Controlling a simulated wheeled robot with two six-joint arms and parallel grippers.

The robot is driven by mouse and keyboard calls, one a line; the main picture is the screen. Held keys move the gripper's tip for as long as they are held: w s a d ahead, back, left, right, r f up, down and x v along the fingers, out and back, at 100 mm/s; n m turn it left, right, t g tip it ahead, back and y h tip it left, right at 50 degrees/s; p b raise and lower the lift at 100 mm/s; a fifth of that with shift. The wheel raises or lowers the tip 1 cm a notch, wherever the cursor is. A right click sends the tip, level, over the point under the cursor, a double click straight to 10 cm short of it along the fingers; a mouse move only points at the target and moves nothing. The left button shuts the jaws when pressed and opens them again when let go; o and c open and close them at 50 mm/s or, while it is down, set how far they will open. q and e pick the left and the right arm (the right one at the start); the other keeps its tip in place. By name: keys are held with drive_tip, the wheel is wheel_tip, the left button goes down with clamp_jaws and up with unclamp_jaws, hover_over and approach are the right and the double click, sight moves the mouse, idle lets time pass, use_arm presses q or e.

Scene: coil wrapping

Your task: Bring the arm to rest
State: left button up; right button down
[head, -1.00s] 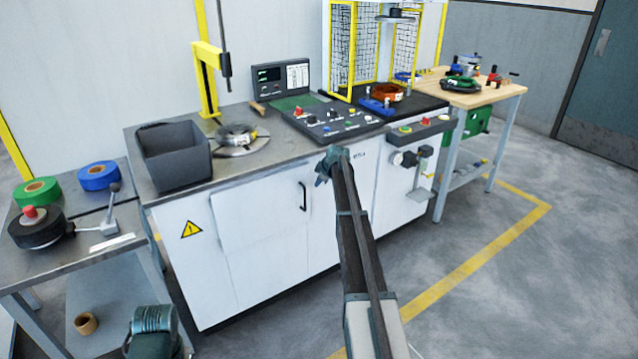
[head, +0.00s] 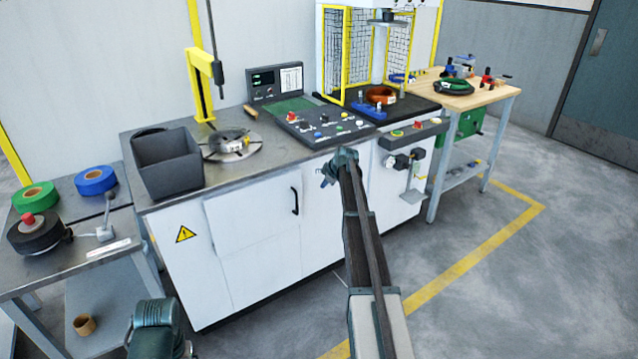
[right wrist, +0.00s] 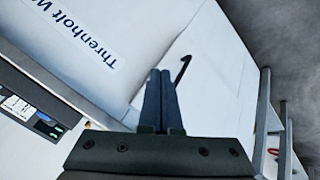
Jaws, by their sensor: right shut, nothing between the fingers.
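My right arm reaches up from the bottom of the head view. Its small gripper (head: 329,174) is at the far end, in front of the white cabinet (head: 325,225) below the control panel. In the right wrist view the two dark fingers (right wrist: 160,98) lie together, shut, with nothing held between them. The cabinet's white front and a black handle (right wrist: 181,68) show beyond the fingertips. A part of my left arm shows at the bottom left of the head view, but its gripper is out of the picture.
The worktop carries a grey bin (head: 168,165), a round turntable (head: 231,147) and a control panel (head: 325,124). A side table at left holds green tape (head: 35,196) and blue tape (head: 96,180). A wooden bench (head: 465,97) stands right. Floor at right is open.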

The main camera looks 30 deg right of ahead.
use_arm(q)
wheel_tip(320, 180, up, 3)
drive_tip(key=shift+r+p, duration=0.15)
drive_tip(key=shift+p, duration=0.9)
use_arm(e)
drive_tip(key=r, duration=0.1)
drive_tip(key=s+d+r, duration=0.1)
drive_tip(key=r, duration=0.1)
drive_tip(key=shift+s+d+r, duration=0.15)
drive_tip(key=shift+s+d, duration=0.15)
drive_tip(key=shift+s, duration=0.1)
